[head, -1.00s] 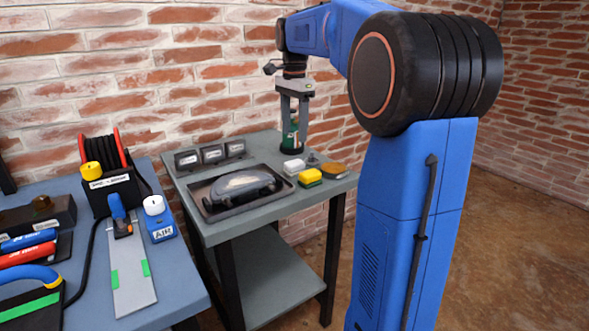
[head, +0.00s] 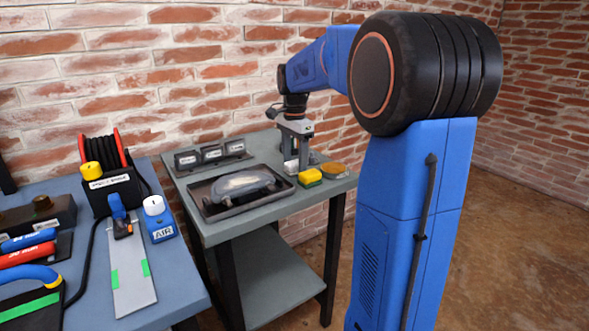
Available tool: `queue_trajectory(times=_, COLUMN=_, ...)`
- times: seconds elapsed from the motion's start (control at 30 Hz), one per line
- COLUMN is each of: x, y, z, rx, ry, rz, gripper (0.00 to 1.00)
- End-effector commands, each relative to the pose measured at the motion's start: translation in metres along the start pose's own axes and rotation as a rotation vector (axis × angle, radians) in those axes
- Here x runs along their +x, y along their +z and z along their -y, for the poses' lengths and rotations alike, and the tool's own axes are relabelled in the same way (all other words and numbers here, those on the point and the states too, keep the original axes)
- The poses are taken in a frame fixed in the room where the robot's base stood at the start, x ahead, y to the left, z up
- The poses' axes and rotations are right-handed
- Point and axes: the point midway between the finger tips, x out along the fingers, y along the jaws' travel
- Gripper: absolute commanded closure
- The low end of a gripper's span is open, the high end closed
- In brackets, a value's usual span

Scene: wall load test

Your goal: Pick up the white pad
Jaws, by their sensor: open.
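The white pad (head: 290,167) is a small white block on the grey side table, behind and left of the yellow sponge. My gripper (head: 297,165) points straight down over it, with its fingers at about the pad's height and partly covering it. The gripper is open. Whether the fingers straddle the pad or stand just behind it is hard to tell at this size.
A yellow and green sponge (head: 310,177) and a round amber-topped item (head: 334,169) sit close on the right. A dark tray (head: 206,209) holding a grey item (head: 243,184) is on the left. Several labelled blocks (head: 211,154) stand behind, near the brick wall.

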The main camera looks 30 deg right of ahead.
Motion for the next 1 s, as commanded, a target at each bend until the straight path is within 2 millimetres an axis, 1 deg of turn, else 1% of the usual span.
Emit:
queue_trajectory(times=0.23, x=0.002, y=0.000, z=0.000, rx=0.000, ry=0.000, rz=0.000, gripper=0.42)
queue_trajectory(times=0.27, x=0.002, y=0.000, z=0.000, rx=0.000, ry=0.000, rz=0.000, gripper=0.49)
queue_trajectory(times=0.3, x=0.002, y=0.000, z=0.000, rx=0.000, ry=0.000, rz=0.000, gripper=0.59)
queue_trajectory(times=0.37, x=0.002, y=0.000, z=0.000, rx=0.000, ry=0.000, rz=0.000, gripper=0.73)
queue_trajectory(times=0.4, x=0.001, y=0.000, z=0.000, rx=0.000, ry=0.000, rz=0.000, gripper=0.83)
queue_trajectory(times=0.43, x=0.001, y=0.000, z=0.000, rx=0.000, ry=0.000, rz=0.000, gripper=0.86)
queue_trajectory(times=0.47, x=0.001, y=0.000, z=0.000, rx=0.000, ry=0.000, rz=0.000, gripper=0.87)
queue_trajectory(times=0.5, x=0.001, y=0.000, z=0.000, rx=0.000, ry=0.000, rz=0.000, gripper=0.90)
queue_trajectory(times=0.67, x=0.001, y=0.000, z=0.000, rx=0.000, ry=0.000, rz=0.000, gripper=0.90)
queue_trajectory(times=0.77, x=-0.003, y=0.000, z=0.000, rx=0.000, ry=-0.001, rz=0.000, gripper=0.90)
queue_trajectory(times=0.87, x=-0.013, y=0.000, z=0.000, rx=0.000, ry=-0.001, rz=0.000, gripper=0.90)
queue_trajectory(times=1.0, x=-0.038, y=0.000, z=0.001, rx=0.000, ry=-0.003, rz=-0.001, gripper=0.90)
